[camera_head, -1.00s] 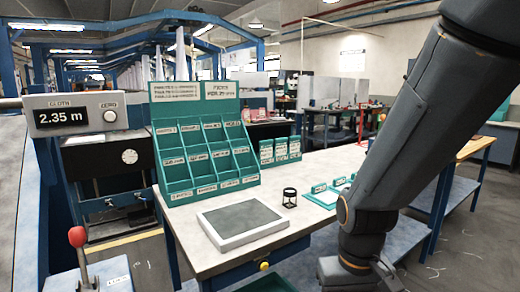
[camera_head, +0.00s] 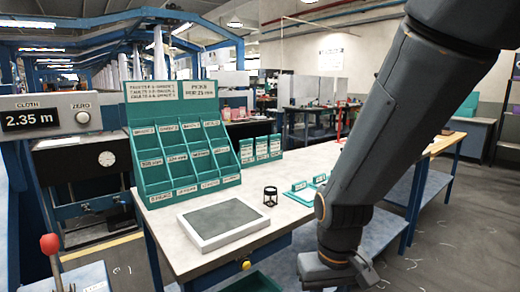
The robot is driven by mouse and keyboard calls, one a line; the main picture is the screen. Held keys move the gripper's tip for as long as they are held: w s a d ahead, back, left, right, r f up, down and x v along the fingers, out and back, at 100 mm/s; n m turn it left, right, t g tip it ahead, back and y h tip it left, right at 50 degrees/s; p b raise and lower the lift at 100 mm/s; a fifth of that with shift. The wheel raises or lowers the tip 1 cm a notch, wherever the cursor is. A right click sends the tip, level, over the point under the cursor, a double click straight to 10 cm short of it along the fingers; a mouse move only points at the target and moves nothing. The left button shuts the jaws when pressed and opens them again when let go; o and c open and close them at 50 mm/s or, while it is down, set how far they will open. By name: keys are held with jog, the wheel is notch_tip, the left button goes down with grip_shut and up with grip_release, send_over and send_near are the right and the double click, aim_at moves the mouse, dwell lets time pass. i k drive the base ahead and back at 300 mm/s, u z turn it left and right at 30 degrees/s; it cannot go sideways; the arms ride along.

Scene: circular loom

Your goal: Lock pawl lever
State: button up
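A lever with a red ball knob (camera_head: 49,243) stands at the lower left on a grey metal plate (camera_head: 88,278); I take it to be the pawl lever. Its shaft is near upright, and its lower end is cut off by the picture edge. My gripper (camera_head: 345,281) is at the bottom edge, right of the table's front, well apart from the lever. Only its upper part shows, and its fingertips are out of the picture.
A table holds a green sorting rack (camera_head: 182,150), a framed grey pad (camera_head: 224,220), a small black-rimmed loupe (camera_head: 270,196) and green card holders (camera_head: 262,150). A cloth meter (camera_head: 35,118) reads 2.35 m. A green bin (camera_head: 252,283) is below the table.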

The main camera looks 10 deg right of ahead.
aim_at(50, 246)
jog(key=u, duration=1.75)
jog(key=i, duration=0.15)
